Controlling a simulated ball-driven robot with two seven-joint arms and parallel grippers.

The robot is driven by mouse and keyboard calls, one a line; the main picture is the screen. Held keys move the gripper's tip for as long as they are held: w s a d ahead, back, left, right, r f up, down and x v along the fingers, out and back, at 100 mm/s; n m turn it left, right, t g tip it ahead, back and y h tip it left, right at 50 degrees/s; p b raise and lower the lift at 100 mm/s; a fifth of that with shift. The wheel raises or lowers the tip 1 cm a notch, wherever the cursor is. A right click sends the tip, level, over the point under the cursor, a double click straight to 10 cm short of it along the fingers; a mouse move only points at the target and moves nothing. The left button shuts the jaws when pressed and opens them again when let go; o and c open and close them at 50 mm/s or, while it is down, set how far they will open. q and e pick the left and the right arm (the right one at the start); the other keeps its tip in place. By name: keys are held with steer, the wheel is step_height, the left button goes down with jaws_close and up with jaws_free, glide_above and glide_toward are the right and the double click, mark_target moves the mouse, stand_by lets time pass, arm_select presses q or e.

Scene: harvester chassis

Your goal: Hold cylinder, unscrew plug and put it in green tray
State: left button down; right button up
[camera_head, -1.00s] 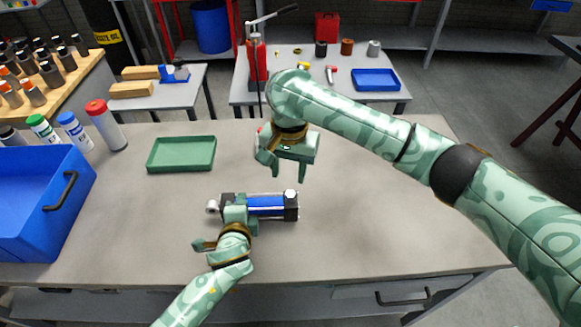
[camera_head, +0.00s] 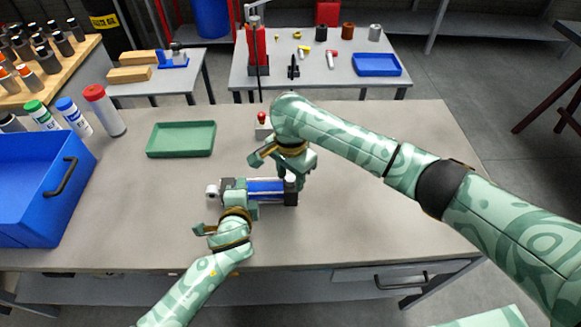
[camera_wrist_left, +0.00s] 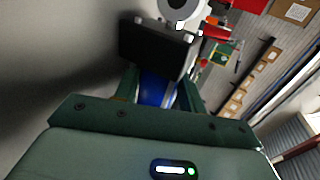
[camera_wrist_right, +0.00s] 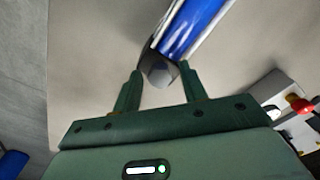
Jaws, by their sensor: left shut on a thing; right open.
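The hydraulic cylinder (camera_head: 266,187) lies on the grey table, with a blue barrel and a black end block (camera_head: 291,198) on the right. A light plug (camera_head: 291,178) sits on the end block. My left gripper (camera_head: 240,198) is shut around the cylinder's blue barrel, which also shows in the left wrist view (camera_wrist_left: 154,92). My right gripper (camera_head: 303,182) is open at the end block. In the right wrist view, a grey rounded piece, apparently the plug (camera_wrist_right: 160,73), shows between the open fingers (camera_wrist_right: 160,88); contact is unclear. The green tray (camera_head: 181,139) is empty, behind and left of the cylinder.
A blue bin (camera_head: 35,205) stands at the table's left edge, with several capped bottles (camera_head: 104,110) behind it. A small item with a red knob (camera_head: 262,122) stands behind my right gripper. The table between the tray and cylinder is clear.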

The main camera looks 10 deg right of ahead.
arm_select(q)
steer(key=shift+f, duration=0.1)
arm_select(e)
jaws_close()
